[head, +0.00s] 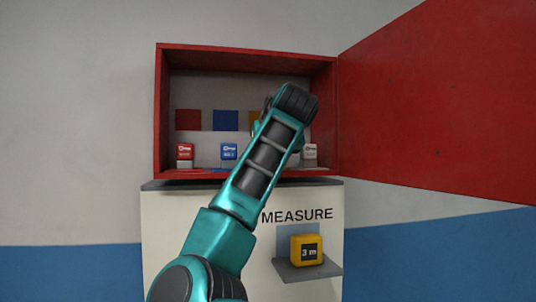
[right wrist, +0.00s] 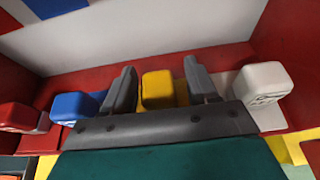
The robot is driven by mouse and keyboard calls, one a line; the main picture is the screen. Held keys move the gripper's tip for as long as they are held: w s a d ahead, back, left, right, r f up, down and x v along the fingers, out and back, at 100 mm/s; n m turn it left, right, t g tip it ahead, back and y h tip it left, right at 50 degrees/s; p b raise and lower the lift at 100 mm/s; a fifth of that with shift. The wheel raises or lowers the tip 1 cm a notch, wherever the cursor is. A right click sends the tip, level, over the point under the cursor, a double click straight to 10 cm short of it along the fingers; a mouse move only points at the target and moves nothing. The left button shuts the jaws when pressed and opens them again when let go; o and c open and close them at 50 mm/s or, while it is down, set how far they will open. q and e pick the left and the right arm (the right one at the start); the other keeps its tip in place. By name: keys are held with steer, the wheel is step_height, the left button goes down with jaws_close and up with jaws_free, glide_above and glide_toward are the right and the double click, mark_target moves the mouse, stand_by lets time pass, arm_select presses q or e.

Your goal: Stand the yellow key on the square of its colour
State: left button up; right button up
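The yellow key (right wrist: 158,88) is a yellow block inside the red cabinet, between the blue and white ones. My right gripper (right wrist: 160,84) is around it, one finger on each side, with a narrow gap showing on both sides. A yellow patch (right wrist: 181,93) shows on the cabinet floor beside the block; I cannot tell how much of the block stands on it. In the head view my right arm hides the key and the fingertips. A yellow square (head: 253,117) on the cabinet's back wall is partly hidden by that arm. My left gripper is not in view.
The red key (head: 185,152), blue key (head: 229,152) and white key (head: 310,152) stand in the red cabinet (head: 246,52). Its door (head: 440,100) is open to the right. Below, a yellow "3 m" block (head: 306,250) sits on a small grey shelf (head: 307,272).

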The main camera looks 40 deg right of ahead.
steer(key=shift+r, duration=0.1)
steer(key=shift+r+p, duration=0.25)
steer(key=shift+p, duration=0.05)
steer(key=b+v, duration=0.2)
steer(key=v, duration=1)
steer(key=shift+f, duration=0.2)
steer(key=shift+a, duration=0.1)
